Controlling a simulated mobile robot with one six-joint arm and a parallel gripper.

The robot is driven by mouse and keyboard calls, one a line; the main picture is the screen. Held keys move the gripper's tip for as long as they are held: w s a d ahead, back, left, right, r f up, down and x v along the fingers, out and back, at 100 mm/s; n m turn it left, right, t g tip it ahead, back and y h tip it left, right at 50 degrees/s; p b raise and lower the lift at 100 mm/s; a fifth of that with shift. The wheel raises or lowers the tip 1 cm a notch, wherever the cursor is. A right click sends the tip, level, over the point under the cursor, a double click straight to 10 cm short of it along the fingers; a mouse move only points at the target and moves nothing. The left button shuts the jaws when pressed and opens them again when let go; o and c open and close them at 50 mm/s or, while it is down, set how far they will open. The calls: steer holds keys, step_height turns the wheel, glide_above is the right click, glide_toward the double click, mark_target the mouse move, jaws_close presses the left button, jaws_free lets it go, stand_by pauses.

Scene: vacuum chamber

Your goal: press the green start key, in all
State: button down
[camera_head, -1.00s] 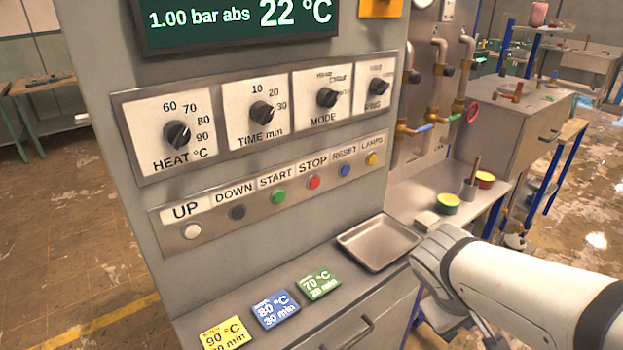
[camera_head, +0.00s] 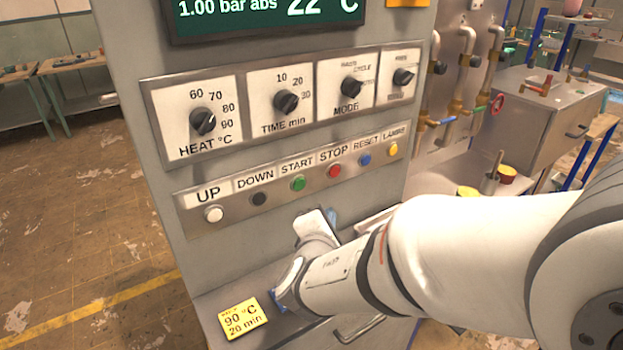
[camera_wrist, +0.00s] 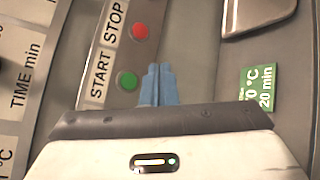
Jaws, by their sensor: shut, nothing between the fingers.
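The green start key (camera_head: 298,184) sits in the button row under its START label, between the black DOWN key (camera_head: 259,199) and the red STOP key (camera_head: 334,171). In the wrist view the green key (camera_wrist: 127,81) shows just left of and beyond my fingertips, with the red key (camera_wrist: 140,31) above it. My gripper (camera_wrist: 159,70) is shut and empty, its two blue fingers together. The fingers look apart from the panel, though the gap is hard to judge. In the head view my arm's wrist is below the button row, and the fingers are mostly hidden.
Dials (camera_head: 287,101) stand above the keys, and a display (camera_head: 270,14) above them reads 1.00 bar abs and 22 °C. A yellow card (camera_head: 243,318) lies on the ledge below. A green card (camera_wrist: 260,88) and part of a metal tray (camera_wrist: 258,14) show in the wrist view.

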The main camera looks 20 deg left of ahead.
mark_target(299, 185)
steer(key=shift+w, duration=0.1)
steer(key=shift+w+a+p, duration=0.45)
steer(key=shift+w+a, duration=0.95)
steer(key=shift+a, duration=0.25)
steer(key=shift+w+a+p, duration=0.4)
steer(key=shift+w+a, duration=1)
steer(key=shift+a, duration=0.25)
steer(key=shift+w+a+b, duration=0.3)
steer(key=shift+b, duration=0.2)
